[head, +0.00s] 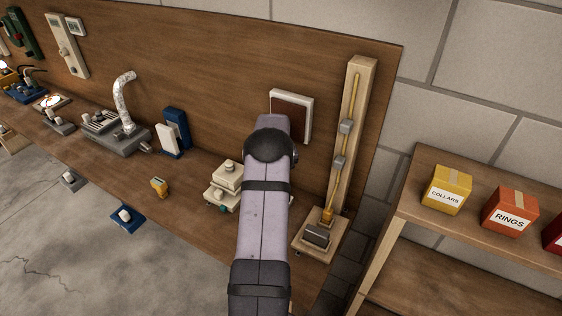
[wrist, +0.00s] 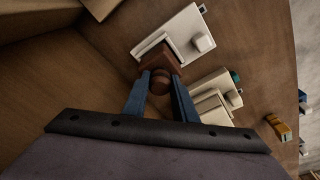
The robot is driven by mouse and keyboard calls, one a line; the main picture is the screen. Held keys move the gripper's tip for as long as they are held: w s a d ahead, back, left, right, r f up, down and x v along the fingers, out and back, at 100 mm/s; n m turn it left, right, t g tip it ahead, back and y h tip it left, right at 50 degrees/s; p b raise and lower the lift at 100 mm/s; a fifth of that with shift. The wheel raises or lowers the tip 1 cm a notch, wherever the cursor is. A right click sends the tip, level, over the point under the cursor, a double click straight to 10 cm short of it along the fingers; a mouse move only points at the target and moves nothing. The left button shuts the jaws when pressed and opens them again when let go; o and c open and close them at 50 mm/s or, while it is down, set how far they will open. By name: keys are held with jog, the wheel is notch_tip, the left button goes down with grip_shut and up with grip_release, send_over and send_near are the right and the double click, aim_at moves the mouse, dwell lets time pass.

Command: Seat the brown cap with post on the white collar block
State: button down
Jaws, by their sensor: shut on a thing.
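My gripper (wrist: 161,77) has its two dark blue fingers shut on the round post of the brown cap (wrist: 160,57). The cap's square brown plate lies just beyond the fingertips. It overlaps the near side of a white block (wrist: 181,31) in the wrist view. This block has a small pale knob and may be the white collar block. I cannot tell whether cap and block touch, as the cap hides part of the block. In the head view my arm hides the gripper, the cap and this block.
Another stepped white fixture (wrist: 213,96) with a teal part stands beside the block; the head view shows it (head: 222,196) left of my arm. A yellow object (head: 159,187) lies further left. A wooden upright (head: 353,130) stands right of my arm. Bare bench lies between the fixtures.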

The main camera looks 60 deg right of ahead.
jog(key=shift+f+b, duration=0.95)
jog(key=shift+f, duration=0.4)
dwell(1.5)
jog(key=c, duration=1.4)
grip_release()
jog(key=shift+o, duration=0.2)
jog(key=shift+r, duration=0.1)
jog(key=shift+s+a+r+b, duration=0.15)
jog(key=shift+r+b, duration=0.35)
jog(key=shift+r, duration=0.65)
jog(key=shift+s+a+r+b, duration=0.1)
jog(key=shift+r+b, duration=0.4)
jog(key=shift+r, duration=0.7)
jog(key=shift+s+a+r+b, duration=0.15)
jog(key=shift+r+b, duration=0.35)
jog(key=shift+r, duration=0.65)
